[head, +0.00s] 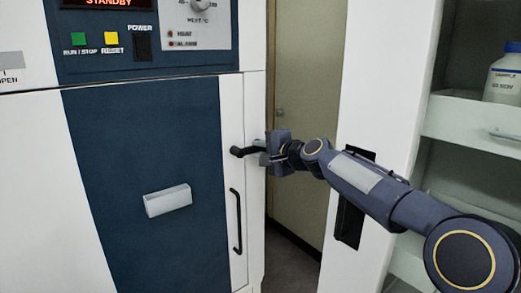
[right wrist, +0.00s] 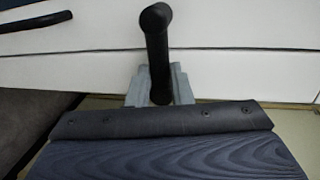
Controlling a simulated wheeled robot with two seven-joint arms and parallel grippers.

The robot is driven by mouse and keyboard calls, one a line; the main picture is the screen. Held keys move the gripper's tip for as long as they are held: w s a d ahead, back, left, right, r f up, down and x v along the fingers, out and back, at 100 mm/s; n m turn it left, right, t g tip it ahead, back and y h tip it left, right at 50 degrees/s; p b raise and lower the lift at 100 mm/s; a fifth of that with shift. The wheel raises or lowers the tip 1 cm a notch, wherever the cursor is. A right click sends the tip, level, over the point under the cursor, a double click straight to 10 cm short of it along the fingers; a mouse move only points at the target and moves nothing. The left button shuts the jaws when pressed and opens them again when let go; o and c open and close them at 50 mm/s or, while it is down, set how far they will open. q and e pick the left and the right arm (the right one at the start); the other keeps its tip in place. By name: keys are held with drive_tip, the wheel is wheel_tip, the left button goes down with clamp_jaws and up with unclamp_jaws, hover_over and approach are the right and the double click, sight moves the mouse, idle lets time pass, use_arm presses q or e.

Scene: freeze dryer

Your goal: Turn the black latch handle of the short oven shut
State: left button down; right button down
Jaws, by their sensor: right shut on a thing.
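The short oven (head: 150,170) fills the left of the head view, with a dark blue and white front. Its black latch handle (head: 238,152) sticks out near the right edge of the door and lies roughly level. In the right wrist view the black handle (right wrist: 154,40) rises from between the grey fingers. My right gripper (head: 262,147) is shut on the handle, its arm coming in from the right. The gripper also shows in the right wrist view (right wrist: 158,88). The door looks flush with the oven's frame. My left gripper is in neither view.
A black vertical pull bar (head: 236,221) sits below the latch, and a white block (head: 167,200) is on the blue door. The control panel (head: 145,38) is above. A white shelf unit (head: 470,118) with a bottle (head: 504,80) stands right, beyond a narrow gap.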

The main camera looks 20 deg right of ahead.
idle(0.4)
drive_tip(key=c, duration=1.3)
unclamp_jaws()
drive_tip(key=shift+s+d, duration=0.1)
drive_tip(key=b+v, duration=0.1)
drive_tip(key=v, duration=0.6)
drive_tip(key=shift+s+b, duration=0.25)
drive_tip(key=shift+b, duration=0.1)
drive_tip(key=shift+s, duration=0.1)
